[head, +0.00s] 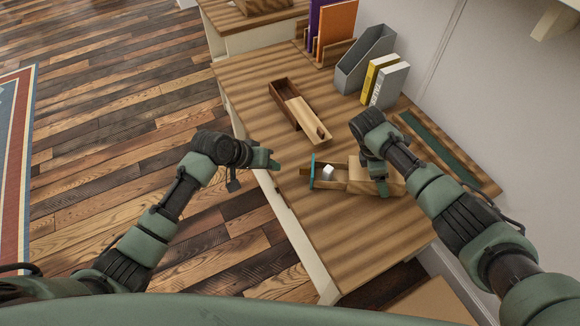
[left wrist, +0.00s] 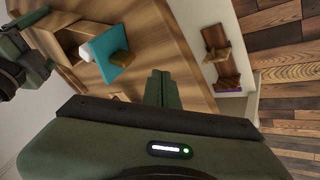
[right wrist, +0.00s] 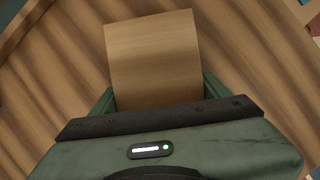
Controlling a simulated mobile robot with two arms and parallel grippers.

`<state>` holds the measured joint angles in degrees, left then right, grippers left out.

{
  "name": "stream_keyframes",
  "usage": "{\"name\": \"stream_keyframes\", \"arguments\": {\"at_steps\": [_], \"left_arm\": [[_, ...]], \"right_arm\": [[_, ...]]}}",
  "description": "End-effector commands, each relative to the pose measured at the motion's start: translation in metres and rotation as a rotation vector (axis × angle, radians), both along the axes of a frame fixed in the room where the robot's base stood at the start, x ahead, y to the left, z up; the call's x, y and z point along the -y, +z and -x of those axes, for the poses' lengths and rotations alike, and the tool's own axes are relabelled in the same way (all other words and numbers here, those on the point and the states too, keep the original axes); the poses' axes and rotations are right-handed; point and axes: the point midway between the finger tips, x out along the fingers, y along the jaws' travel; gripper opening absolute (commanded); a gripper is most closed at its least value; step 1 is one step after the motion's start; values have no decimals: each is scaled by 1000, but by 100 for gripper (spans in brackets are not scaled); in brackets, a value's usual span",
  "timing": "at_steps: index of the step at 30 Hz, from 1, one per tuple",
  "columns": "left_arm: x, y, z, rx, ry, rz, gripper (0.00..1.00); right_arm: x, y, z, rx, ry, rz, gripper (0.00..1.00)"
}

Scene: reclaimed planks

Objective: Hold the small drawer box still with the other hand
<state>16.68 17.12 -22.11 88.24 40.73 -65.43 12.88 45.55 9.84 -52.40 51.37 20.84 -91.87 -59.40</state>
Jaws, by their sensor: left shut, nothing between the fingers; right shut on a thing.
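The small drawer box (head: 355,174) is light wood and stands on the desk, with its drawer (head: 334,182) pulled out to the left. The drawer has a teal front (head: 312,171), and a white cube (head: 328,171) lies inside. My right gripper (head: 375,182) is shut on the box body; the right wrist view shows the box's wooden top (right wrist: 153,58) between the fingers. My left gripper (head: 275,163) is shut and empty, apart from the teal front and to its left.
A dark wooden box with a light sliding lid (head: 303,117) lies farther back. A grey file holder (head: 366,59), yellow and white books (head: 390,84) and a dark green strip (head: 440,148) line the wall side. The desk's front right part is clear.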

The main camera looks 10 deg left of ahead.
Motion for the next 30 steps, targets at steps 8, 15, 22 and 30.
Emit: {"name": "stream_keyframes", "arguments": {"at_steps": [8, 15, 22, 30], "left_arm": [[37, -16, -9, 1, -3, 1, 0], [49, -16, -9, 1, -2, -1, 0], [50, -16, -9, 1, -2, -1, 0], [82, -16, -9, 0, -5, 3, 0]], "right_arm": [[0, 0, 0, 1, 0, 0, 21], [0, 0, 0, 1, 0, 0, 21], [0, 0, 0, 1, 0, -1, 21], [0, 0, 0, 1, 0, -1, 21]]}}
